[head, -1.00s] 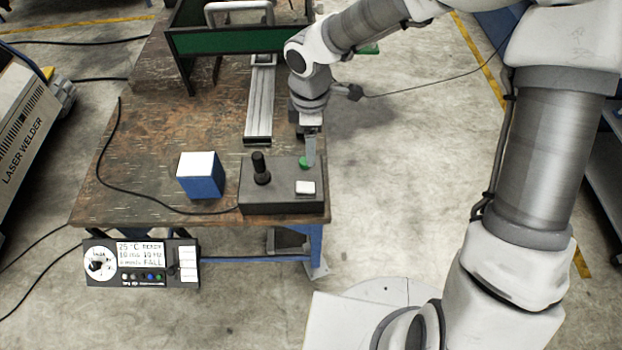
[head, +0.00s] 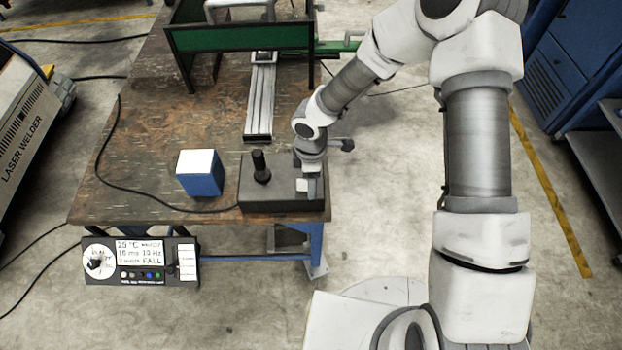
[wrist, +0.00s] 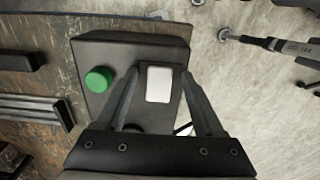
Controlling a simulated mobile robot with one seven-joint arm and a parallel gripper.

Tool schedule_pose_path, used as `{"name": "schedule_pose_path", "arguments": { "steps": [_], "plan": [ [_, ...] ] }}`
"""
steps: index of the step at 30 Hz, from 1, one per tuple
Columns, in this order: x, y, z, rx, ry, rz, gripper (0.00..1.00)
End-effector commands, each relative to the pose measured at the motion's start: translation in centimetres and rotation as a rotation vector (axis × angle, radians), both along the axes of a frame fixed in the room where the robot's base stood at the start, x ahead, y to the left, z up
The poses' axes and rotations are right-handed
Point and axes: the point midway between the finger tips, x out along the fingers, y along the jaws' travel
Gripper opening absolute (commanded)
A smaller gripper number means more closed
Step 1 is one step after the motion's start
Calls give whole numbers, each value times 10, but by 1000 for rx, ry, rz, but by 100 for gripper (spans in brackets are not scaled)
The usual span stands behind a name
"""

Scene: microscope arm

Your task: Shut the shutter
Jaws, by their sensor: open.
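A dark control box (head: 262,200) sits at the front right corner of the workbench. It carries a black upright joystick (head: 260,166), a white rectangular button (head: 302,185) and a round green button (wrist: 98,79), which the arm hides in the head view. No part is clearly labelled as the shutter. My gripper (head: 312,192) is over the right side of the box. In the wrist view, my open gripper (wrist: 158,74) has one finger on each side of the white button (wrist: 159,85), and nothing is held. Whether the fingertips touch the box is unclear.
A blue cube with a white top (head: 200,174) stands left of the box on the wooden bench (head: 150,160). A silver rail (head: 260,98) and green frame (head: 240,38) lie behind. A front panel (head: 140,262) carries a dial and display. A black cable crosses the bench.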

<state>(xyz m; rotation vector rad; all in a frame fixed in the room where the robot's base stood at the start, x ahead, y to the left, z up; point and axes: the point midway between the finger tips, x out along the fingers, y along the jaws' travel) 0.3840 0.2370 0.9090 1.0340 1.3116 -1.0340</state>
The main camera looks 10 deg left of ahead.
Motion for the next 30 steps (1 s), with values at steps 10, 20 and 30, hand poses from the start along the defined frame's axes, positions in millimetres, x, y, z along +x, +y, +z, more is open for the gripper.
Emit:
{"name": "schedule_pose_path", "arguments": {
  "steps": [10,20,30],
  "plan": [
    [0,0,0,0,0,0,47],
    [0,0,0,0,0,1,0],
    [0,4,-3,-101,-27,7,0]
  ]
}}
